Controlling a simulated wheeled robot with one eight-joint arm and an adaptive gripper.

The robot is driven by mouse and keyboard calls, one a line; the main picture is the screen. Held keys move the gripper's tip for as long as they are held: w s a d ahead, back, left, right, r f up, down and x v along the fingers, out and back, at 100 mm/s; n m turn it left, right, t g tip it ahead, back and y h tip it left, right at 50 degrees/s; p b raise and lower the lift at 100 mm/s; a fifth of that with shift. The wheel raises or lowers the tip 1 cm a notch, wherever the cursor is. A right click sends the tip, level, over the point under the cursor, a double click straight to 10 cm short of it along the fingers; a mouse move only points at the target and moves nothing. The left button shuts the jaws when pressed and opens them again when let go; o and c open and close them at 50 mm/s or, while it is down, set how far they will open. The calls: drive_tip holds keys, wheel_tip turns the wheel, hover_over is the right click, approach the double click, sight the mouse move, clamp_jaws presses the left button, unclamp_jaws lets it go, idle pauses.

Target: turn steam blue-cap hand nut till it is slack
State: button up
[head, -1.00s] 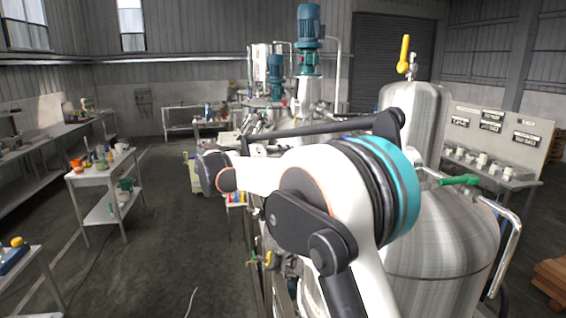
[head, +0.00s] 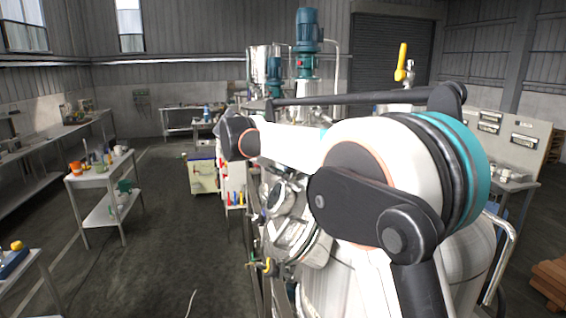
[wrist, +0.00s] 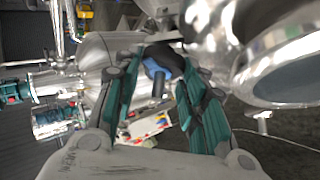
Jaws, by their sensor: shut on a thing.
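In the wrist view, the blue-cap hand nut (wrist: 163,64) shows between my fingertips, dark with a blue cap and a short stem pointing down. My gripper (wrist: 159,72) is shut on it, with one green-padded finger on each side. Polished steel vessel parts lie close behind the nut. How far the nut is turned does not show. In the head view my arm covers the gripper and I cannot make out the nut there.
A large shiny steel pipe or flange (wrist: 285,70) is close to my right finger in the wrist view. In the head view, a steel tank (head: 345,285) stands under my arm, and a white side table (head: 100,178) is at left. The floor between is clear.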

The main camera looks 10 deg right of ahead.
drive_tip(key=shift+n+g+y+p, duration=0.3)
drive_tip(key=shift+n, duration=0.5)
drive_tip(key=o, duration=1.1)
drive_tip(key=shift+w, duration=0.1)
drive_tip(key=v, duration=1.2)
drive_tip(key=shift+r, duration=0.1)
